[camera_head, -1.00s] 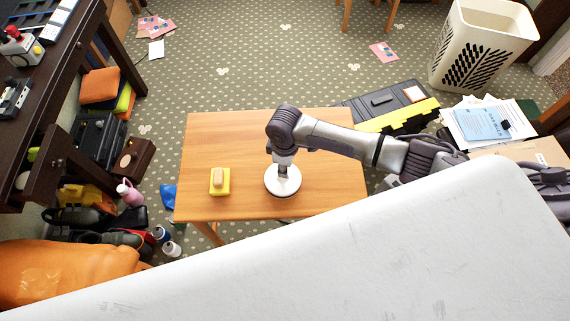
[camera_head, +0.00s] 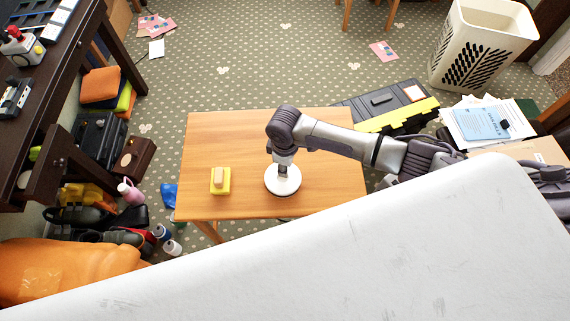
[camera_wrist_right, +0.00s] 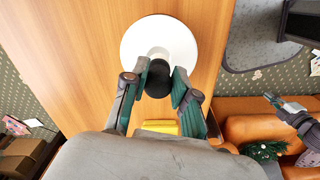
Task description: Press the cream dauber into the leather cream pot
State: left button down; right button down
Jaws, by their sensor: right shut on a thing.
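My right gripper (camera_head: 284,166) is over the small wooden table, fingers pointing down. In the right wrist view its fingers (camera_wrist_right: 158,88) are shut on the black handle of the cream dauber (camera_wrist_right: 158,76). A pale part below the handle meets a round white disc, which I take for the leather cream pot (camera_wrist_right: 178,40). The pot (camera_head: 283,184) sits on the table. The dauber stands over its middle, and its contact with the cream is hidden. My left gripper seems to show at the right of the wrist view (camera_wrist_right: 274,102), too small to tell its state.
A yellow block (camera_head: 220,188) with a tan piece on top lies left of the pot. The wooden table (camera_head: 220,135) is otherwise clear. A large white surface (camera_head: 330,260) covers the lower head view. Bottles (camera_head: 165,240) and bags crowd the floor at left.

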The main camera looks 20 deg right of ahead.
jog(key=shift+p, duration=0.65)
dwell(0.7)
jog(key=shift+f+b, duration=1.05)
jog(key=shift+f, duration=0.8)
jog(key=c, duration=0.8)
grip_release()
jog(key=shift+r, duration=0.25)
notch_tip(320, 180, up, 12)
jog(key=shift+f, duration=0.2)
